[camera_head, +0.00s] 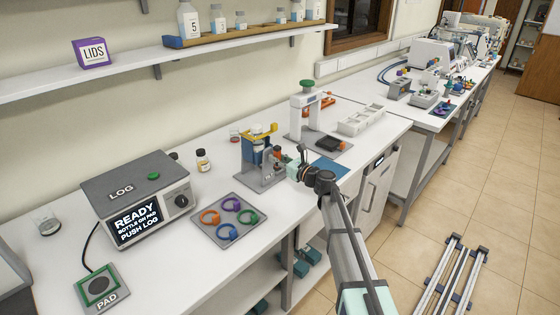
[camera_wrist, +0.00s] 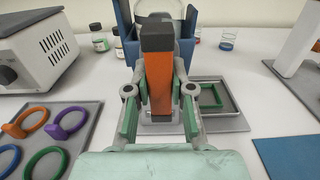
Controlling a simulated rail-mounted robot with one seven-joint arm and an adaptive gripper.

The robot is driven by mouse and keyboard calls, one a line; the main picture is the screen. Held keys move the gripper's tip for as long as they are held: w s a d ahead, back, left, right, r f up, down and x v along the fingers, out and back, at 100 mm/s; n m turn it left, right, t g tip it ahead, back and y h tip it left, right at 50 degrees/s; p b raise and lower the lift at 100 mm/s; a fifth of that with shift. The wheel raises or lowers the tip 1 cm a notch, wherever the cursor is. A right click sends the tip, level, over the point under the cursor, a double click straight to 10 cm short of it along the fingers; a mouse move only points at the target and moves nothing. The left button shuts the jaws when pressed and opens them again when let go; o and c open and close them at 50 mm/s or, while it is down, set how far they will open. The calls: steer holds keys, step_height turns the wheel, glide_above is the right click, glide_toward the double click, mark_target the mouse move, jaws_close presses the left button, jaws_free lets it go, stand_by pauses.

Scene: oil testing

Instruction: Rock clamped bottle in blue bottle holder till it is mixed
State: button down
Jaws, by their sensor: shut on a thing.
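The blue bottle holder (camera_head: 249,152) stands on a grey base (camera_head: 268,182) on the bench, with a yellow clamp bar (camera_head: 262,132) across its top. A bottle with a pale top (camera_head: 257,128) sits in it, mostly hidden by the holder. In the wrist view the blue holder (camera_wrist: 127,35) shows behind an orange handle with dark ends (camera_wrist: 160,75), and clear glass (camera_wrist: 158,8) shows at its top. My gripper (camera_wrist: 160,98) has its fingers on both sides of the orange handle, shut on it. In the head view my gripper (camera_head: 287,163) is at the holder's right side.
A tray of coloured rings (camera_head: 230,220) lies in front of the holder. A small brown bottle (camera_head: 203,160) and the LOG box (camera_head: 138,198) stand to the left. A white stand with a green knob (camera_head: 305,110) is behind right. A blue mat (camera_head: 328,168) lies right.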

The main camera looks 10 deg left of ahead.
stand_by(0.4)
steer(key=m+p, duration=0.1)
steer(key=p, duration=0.1)
steer(key=shift+r+p, duration=0.35)
steer(key=shift+r, duration=0.05)
steer(key=m+p, duration=0.6)
steer(key=p, duration=0.2)
steer(key=shift+m, duration=0.3)
steer(key=shift+f+m, duration=0.4)
steer(key=shift+m+b, duration=0.3)
steer(key=shift+m, duration=0.1)
steer(key=m, duration=0.5)
steer(key=shift+m, duration=0.3)
steer(key=shift+f, duration=0.1)
